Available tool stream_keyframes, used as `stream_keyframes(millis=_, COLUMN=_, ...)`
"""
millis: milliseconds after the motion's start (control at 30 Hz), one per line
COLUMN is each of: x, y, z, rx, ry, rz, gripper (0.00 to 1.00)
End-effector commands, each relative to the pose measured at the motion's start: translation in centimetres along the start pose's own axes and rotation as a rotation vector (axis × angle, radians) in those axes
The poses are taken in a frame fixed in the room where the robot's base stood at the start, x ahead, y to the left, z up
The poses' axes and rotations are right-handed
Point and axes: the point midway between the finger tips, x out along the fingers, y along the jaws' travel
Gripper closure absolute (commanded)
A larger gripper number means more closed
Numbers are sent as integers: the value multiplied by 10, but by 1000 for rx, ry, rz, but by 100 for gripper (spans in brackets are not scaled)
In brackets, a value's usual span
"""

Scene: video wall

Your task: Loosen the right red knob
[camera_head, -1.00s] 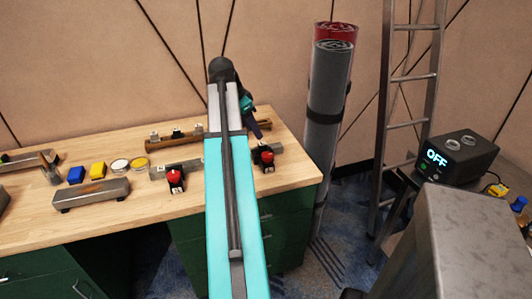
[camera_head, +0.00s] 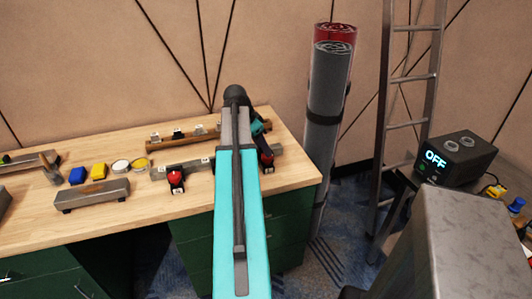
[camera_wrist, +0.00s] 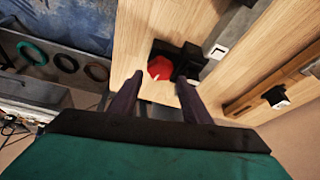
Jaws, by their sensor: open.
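The right red knob (camera_head: 266,158) sits on a black mount at the right end of a metal bar on the wooden workbench. My arm partly covers its surroundings in the head view. In the wrist view a red knob (camera_wrist: 160,68) with a small white mark lies just beyond and between my fingertips. My gripper (camera_wrist: 159,78) is open, with its two dark fingers apart on either side of the knob's line. I cannot tell whether they touch it. The left red knob (camera_head: 175,177) stands on its own black mount to the left.
A wooden rail (camera_head: 183,138) with several white-tagged hooks lies behind the knobs. A metal block (camera_head: 92,195), yellow and blue items and round tins are to the left. Rolled tubes (camera_head: 327,100) and a ladder (camera_head: 408,100) stand right of the bench.

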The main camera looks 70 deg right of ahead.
Motion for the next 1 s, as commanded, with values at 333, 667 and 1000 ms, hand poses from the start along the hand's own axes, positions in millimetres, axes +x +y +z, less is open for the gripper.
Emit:
stream_keyframes(millis=333, x=35, y=0, z=0, rx=1, ry=-1, rz=1, gripper=56)
stream_keyframes(millis=667, x=45, y=0, z=-1, rx=1, ry=0, rz=0, gripper=56)
stream_keyframes(millis=1000, x=45, y=1, z=-1, rx=2, ry=0, rz=0, gripper=82)
